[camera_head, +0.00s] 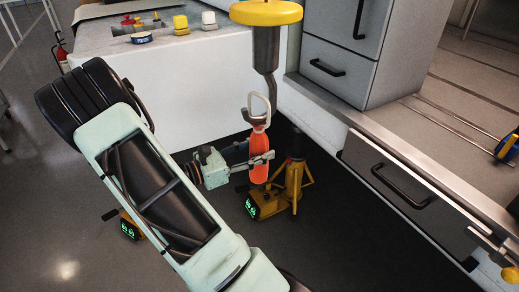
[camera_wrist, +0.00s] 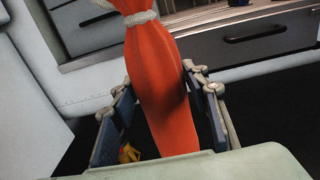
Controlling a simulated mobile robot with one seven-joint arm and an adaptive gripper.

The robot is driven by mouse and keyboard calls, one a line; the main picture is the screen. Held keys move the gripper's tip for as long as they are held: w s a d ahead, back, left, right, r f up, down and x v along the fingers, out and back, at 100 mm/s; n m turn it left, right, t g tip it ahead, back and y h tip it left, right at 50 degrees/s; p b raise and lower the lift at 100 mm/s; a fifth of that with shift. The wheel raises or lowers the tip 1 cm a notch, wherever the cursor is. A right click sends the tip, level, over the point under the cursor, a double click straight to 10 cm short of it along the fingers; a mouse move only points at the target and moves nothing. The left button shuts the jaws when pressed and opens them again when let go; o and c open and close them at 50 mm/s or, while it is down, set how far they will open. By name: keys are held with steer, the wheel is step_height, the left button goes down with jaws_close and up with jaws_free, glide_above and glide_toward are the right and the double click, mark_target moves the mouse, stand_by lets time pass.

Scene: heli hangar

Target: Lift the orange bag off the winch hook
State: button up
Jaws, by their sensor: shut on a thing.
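The orange bag (camera_head: 258,146) hangs upright below the winch hook (camera_head: 270,92), a dark metal hook under a yellow disc. Its pale rope loop (camera_head: 260,103) stands up at the hook's curve; I cannot tell exactly how the loop sits on it. My gripper (camera_head: 262,159) is shut around the middle of the bag, coming from the left. In the wrist view the bag (camera_wrist: 165,85) fills the space between the two dark finger pads, with pale rope tied around its neck (camera_wrist: 140,18).
Yellow jack stands (camera_head: 295,185) stand on the dark floor just below the bag. A grey drawer cabinet (camera_head: 340,60) and a workbench with a drawer (camera_head: 400,190) are close on the right. A white bench (camera_head: 190,85) with small items is behind.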

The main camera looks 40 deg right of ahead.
steer(key=p+v, duration=0.1)
steer(key=v, duration=0.9)
steer(key=shift+a, duration=0.35)
stand_by(1.2)
steer(key=shift+w+r, duration=0.1)
steer(key=shift+w, duration=0.05)
stand_by(0.4)
steer(key=w+a+r+n+t+y, duration=0.15)
steer(key=w+a+n+t, duration=0.3)
steer(key=a+t, duration=0.45)
steer(key=w+a+n+t+y, duration=0.2)
steer(key=w+a+n+t, duration=0.3)
steer(key=a, duration=0.5)
step_height(320, 180, up, 7)
steer(key=t+p, duration=0.1)
steer(key=p, duration=1.2)
steer(key=shift+s+n+p, duration=0.3)
steer(key=shift+n+p, duration=0.05)
